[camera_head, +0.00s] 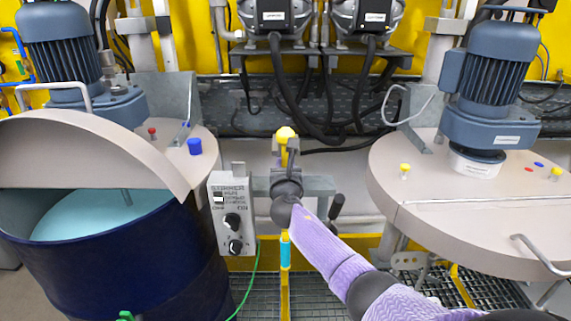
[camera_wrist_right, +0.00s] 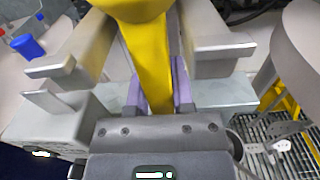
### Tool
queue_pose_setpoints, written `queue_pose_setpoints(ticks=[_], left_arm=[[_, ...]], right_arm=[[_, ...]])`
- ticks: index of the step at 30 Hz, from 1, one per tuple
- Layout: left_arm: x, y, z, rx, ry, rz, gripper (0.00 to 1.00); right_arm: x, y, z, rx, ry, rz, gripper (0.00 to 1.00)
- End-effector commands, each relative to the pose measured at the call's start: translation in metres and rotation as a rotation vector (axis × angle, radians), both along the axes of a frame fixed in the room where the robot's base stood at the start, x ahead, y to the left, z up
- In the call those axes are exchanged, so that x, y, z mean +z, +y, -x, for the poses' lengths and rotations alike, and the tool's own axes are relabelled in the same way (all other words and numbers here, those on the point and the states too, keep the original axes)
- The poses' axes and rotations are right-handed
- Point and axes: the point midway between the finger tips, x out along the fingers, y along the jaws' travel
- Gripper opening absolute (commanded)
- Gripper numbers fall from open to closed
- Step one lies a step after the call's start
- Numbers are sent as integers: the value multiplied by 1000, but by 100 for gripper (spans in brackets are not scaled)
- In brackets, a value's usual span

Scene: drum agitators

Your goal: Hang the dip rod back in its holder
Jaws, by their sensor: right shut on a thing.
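The yellow dip rod (camera_head: 285,134) stands about upright at the middle of the head view, its knob showing above my right gripper (camera_head: 286,172). Below the gripper, a teal band and a yellow length line up with it. In the right wrist view, the jaws (camera_wrist_right: 159,94) are shut on the yellow rod (camera_wrist_right: 150,50). A grey bracket (camera_head: 321,185) lies just behind the gripper. Two pale bars (camera_wrist_right: 210,25) flank the rod in the wrist view; they may be the holder's fork. I cannot tell whether the rod rests in it. My left gripper is out of view.
A control box (camera_head: 232,213) with black knobs stands just left of the gripper. A dark blue drum (camera_head: 110,265) with a half-raised lid is at left. A lidded drum (camera_head: 460,220) is at right. Motors stand over both. A floor grating (camera_head: 310,295) lies below.

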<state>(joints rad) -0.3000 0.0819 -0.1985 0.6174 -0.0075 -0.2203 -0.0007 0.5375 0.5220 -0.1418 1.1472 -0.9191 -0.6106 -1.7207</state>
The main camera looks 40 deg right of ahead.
Motion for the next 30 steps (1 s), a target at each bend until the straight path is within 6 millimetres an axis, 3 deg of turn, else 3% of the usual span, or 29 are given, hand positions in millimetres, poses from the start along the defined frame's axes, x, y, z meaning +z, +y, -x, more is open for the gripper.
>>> queue_pose_setpoints(ticks=[6,7,12,13,22,30], left_arm=[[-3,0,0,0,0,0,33],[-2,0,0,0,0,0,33],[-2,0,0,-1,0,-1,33],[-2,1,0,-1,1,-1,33],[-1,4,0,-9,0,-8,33],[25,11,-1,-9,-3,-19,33]], right_arm=[[-3,0,0,0,0,1,0],[-3,0,0,0,0,1,31],[-3,0,0,0,0,1,67],[-3,0,0,0,1,1,70],[-3,1,1,0,2,1,70],[-1,40,47,3,2,-1,70]])
